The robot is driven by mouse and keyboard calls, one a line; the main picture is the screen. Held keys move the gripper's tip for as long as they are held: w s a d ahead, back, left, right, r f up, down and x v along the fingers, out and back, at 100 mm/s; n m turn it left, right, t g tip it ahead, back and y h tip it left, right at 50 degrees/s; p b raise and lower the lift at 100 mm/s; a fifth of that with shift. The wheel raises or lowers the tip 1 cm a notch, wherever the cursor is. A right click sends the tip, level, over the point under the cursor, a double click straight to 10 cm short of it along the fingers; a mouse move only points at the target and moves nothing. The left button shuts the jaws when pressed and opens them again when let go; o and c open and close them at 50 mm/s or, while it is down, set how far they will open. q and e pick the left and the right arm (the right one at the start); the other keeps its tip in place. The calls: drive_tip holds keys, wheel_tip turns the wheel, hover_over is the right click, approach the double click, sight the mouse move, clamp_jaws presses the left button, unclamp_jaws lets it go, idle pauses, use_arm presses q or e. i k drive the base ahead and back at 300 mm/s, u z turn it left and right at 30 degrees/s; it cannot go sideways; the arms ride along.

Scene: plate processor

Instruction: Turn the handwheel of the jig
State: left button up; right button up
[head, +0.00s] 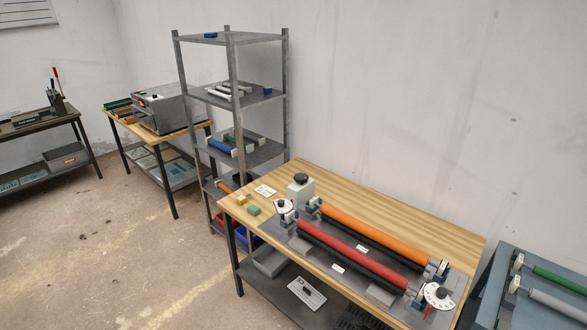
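The jig stands on a wooden-topped table. Its grey base plate (377,294) carries a red roller (350,252) in front and an orange roller (372,237) behind, both held at their ends by brackets. A round white wheel or dial (438,295) with a dark centre and a red piece below sits at the near right end. A smaller white disc (285,206) with a dark knob sits at the left end. I cannot tell for certain which of the two is the handwheel. Neither of my grippers shows in the head view.
The wooden table (440,232) has free room behind the rollers. A white bottle-like container (301,190) with a black top stands at its left. A metal shelf rack (233,90) stands behind left. A blue-grey stand (515,280) with more rollers is at right. Open floor (130,260) lies left.

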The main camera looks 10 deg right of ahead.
sight(300, 178)
drive_tip(key=u, duration=0.4)
drive_tip(key=k, duration=0.5)
drive_tip(key=u, duration=0.95)
drive_tip(key=i, duration=3.6)
drive_tip(key=z, duration=0.95)
drive_tip(key=i, duration=0.95)
drive_tip(key=z, duration=1.7)
drive_tip(key=i, duration=0.8)
drive_tip(key=z, duration=0.6)
